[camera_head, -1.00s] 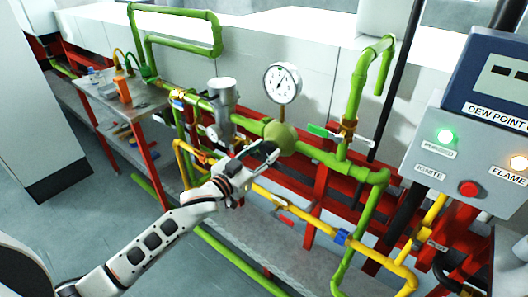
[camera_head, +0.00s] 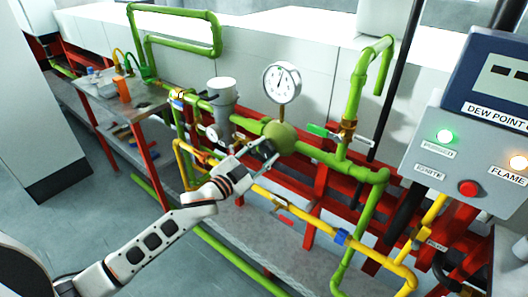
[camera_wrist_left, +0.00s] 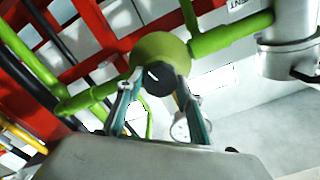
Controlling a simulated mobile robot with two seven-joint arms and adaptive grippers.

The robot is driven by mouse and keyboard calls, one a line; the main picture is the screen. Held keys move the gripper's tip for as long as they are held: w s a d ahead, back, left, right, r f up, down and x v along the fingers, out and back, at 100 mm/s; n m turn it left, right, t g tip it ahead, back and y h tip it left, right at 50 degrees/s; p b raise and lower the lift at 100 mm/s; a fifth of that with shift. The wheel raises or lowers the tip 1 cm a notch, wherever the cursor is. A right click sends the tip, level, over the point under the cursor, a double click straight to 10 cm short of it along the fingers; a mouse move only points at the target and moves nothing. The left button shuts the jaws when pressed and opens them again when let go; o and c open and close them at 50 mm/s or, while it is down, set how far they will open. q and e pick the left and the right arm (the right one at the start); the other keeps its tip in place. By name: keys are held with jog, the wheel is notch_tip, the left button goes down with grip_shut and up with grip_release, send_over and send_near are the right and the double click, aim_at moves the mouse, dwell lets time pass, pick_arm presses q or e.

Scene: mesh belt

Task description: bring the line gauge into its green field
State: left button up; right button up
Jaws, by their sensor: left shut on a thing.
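The line gauge (camera_head: 282,82) is a white round dial with a dark needle. It stands on the green pipe above a round olive-green regulator body (camera_head: 281,137). The needle points roughly upward; its green field is too small to make out. My left gripper (camera_head: 268,151) is shut on the regulator's black knob, at the front of the body. In the left wrist view the teal-edged fingers flank the black knob (camera_wrist_left: 159,77) in front of the green body (camera_wrist_left: 160,48). There the gauge (camera_wrist_left: 181,128) is partly hidden behind a finger. My right gripper is not in view.
A grey canister (camera_head: 222,98) and a green-handled valve (camera_head: 325,132) flank the regulator on the line. A yellow pipe (camera_head: 308,219) runs below. A control panel (camera_head: 455,150) stands right, a cluttered bench (camera_head: 140,105) left. Floor at lower left is clear.

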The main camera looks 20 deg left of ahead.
pick_arm(q)
jog(key=shift+m, duration=0.6)
jog(key=o, duration=1.1)
jog(key=v, duration=1.2)
